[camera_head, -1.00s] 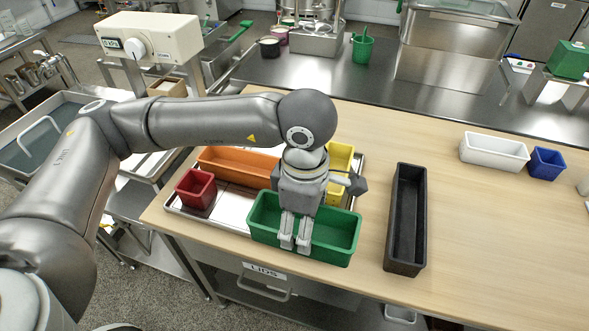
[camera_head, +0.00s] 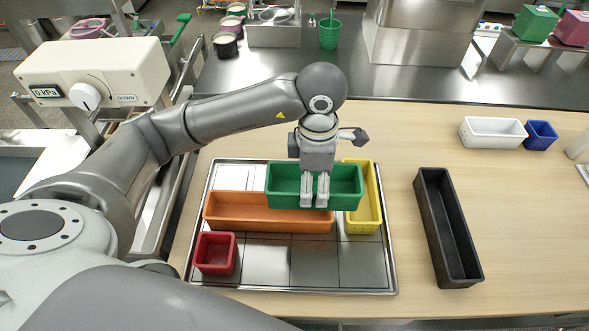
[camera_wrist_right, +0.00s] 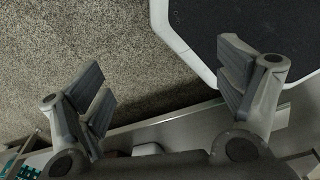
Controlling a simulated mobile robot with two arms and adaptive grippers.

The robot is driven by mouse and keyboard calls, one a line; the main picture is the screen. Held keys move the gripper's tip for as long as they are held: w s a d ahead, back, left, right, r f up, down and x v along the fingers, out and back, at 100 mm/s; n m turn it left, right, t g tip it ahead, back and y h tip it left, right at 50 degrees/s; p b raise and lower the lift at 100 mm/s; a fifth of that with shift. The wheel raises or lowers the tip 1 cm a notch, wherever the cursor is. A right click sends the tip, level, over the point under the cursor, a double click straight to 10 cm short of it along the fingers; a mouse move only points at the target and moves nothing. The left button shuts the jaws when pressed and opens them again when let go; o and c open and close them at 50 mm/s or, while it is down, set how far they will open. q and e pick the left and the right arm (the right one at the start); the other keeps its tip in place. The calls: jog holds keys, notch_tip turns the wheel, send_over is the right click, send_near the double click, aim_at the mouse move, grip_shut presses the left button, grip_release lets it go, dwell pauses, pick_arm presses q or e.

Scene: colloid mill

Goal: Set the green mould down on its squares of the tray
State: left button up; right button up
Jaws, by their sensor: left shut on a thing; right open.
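The green mould (camera_head: 285,188) is a rectangular open box. My left gripper (camera_head: 315,203) is shut on its near long wall, coming from above. In the head view the green mould overlaps the back of the tray (camera_head: 393,272) and hides part of the orange mould (camera_head: 250,212) and the yellow mould's left edge. It appears raised, though its exact height is hard to tell. The tray has marked squares; several in front are bare. My right gripper (camera_wrist_right: 165,88) is open and empty in the right wrist view, over floor and a dark-topped surface.
On the tray, a red mould (camera_head: 216,254) stands at the front left and a yellow mould (camera_head: 364,212) at the right. A long black mould (camera_head: 447,227) stands right of the tray. White (camera_head: 492,132) and blue (camera_head: 541,134) moulds stand at back right.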

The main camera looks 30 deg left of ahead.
pick_arm(q)
jog(key=w+a+f+p, duration=0.2)
jog(key=w+a+f, duration=0.2)
jog(key=w+a+f+p, duration=0.2)
jog(key=w+a+f, duration=0.2)
jog(key=a+f, duration=0.1)
jog(key=shift+w+f, duration=0.15)
jog(key=shift+w, duration=0.15)
notch_tip(320, 180, down, 3)
pick_arm(e)
notch_tip(320, 180, up, 5)
jog(key=shift+d+f, duration=0.15)
jog(key=shift+d, duration=0.1)
pick_arm(q)
jog(key=shift+f, duration=0.2)
jog(key=o, duration=1.2)
pick_arm(e)
jog(key=shift+d+f, duration=0.15)
jog(key=shift+d, duration=0.1)
